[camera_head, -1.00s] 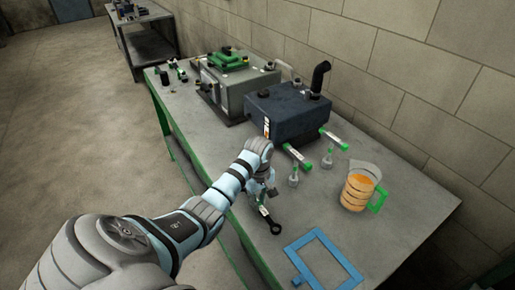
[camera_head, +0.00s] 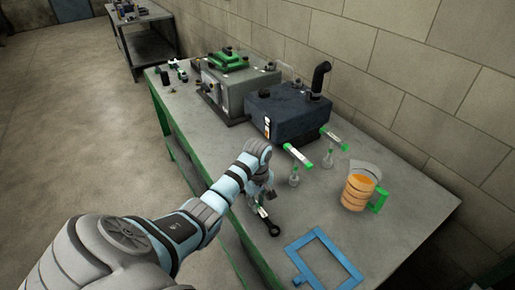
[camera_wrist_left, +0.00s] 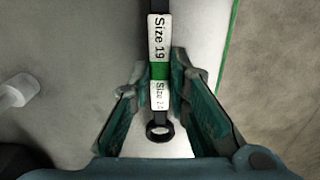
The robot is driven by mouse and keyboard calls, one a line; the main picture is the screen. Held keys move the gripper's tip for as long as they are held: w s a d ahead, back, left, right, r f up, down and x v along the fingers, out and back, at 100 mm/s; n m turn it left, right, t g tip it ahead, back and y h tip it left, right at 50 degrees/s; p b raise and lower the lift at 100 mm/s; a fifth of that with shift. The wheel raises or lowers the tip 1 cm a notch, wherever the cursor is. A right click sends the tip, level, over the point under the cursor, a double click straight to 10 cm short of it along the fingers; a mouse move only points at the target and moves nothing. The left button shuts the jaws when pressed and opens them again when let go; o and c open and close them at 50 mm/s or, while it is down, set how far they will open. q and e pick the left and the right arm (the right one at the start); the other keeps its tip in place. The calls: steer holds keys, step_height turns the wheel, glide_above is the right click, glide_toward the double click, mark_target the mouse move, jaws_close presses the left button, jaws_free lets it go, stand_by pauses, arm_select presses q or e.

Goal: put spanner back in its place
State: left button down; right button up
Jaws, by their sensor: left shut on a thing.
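The spanner (camera_head: 272,227) is dark, with a ring end and a white-and-green label reading "Size 19" in the left wrist view (camera_wrist_left: 158,40). My left gripper (camera_head: 262,202) is shut on it near the front edge of the bench. In the left wrist view, the spanner runs between the two fingers (camera_wrist_left: 160,78), its small ring end pointing toward the palm. In the head view the other ring end sticks out toward the blue frame (camera_head: 330,246), which lies flat on the bench. I cannot tell whether the spanner touches the bench top. My right gripper is out of view.
A jug of orange liquid (camera_head: 359,192) with a green handle stands at the right. Small flasks (camera_head: 294,177) and green-capped tubes (camera_head: 299,157) are behind the gripper. A dark blue machine (camera_head: 290,115) and a grey one (camera_head: 240,90) stand further back. The bench between jug and gripper is clear.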

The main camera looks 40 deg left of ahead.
arm_select(q)
steer(key=shift+f, duration=0.6)
steer(key=c, duration=1.4)
jaws_free()
steer(key=shift+c, duration=0.2)
